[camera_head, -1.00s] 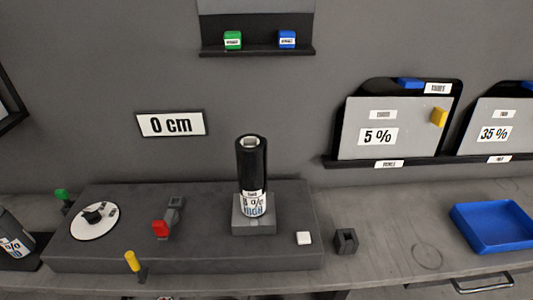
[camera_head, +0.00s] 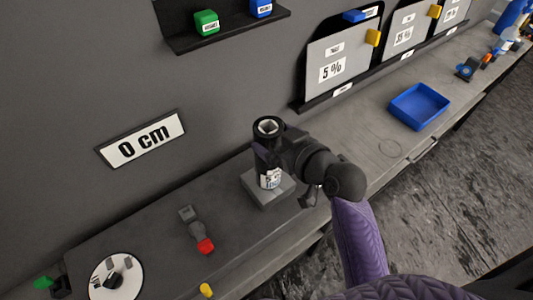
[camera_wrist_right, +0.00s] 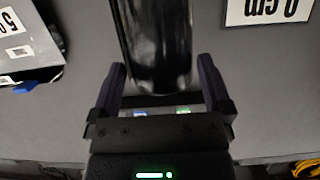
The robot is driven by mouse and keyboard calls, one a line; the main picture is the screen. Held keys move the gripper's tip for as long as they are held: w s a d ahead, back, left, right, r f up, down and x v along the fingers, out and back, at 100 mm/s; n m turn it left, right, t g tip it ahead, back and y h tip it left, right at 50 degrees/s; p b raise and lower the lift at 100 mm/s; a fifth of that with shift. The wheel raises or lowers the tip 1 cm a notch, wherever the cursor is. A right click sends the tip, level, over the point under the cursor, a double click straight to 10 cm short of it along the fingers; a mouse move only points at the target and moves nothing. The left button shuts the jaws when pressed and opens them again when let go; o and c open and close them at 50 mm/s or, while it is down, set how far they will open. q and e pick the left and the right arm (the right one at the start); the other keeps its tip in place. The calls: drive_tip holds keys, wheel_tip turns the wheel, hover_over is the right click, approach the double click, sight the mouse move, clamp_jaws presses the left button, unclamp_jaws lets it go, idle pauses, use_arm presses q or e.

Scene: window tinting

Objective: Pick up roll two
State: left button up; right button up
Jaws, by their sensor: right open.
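A black roll (camera_head: 271,180) with a white printed label near its foot stands upright on a small grey block (camera_head: 258,197) on the bench unit. Its hollow top end shows in the head view. My right gripper (camera_head: 268,155) reaches in from the right at the roll's upper part. In the right wrist view the roll (camera_wrist_right: 156,45) lies between the two fingers of my right gripper (camera_wrist_right: 160,82), which is open with narrow gaps beside the roll. The roll's number is not readable. My left gripper is not in view.
A dial (camera_head: 116,278), a red-tipped lever (camera_head: 204,245) and a yellow knob (camera_head: 206,290) sit left of the roll. A "0 cm" sign (camera_head: 142,138) hangs on the wall behind. A blue tray (camera_head: 419,107) and percentage panels (camera_head: 336,68) are to the right.

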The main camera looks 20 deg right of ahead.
drive_tip(key=x, duration=0.3)
clamp_jaws()
idle(0.3)
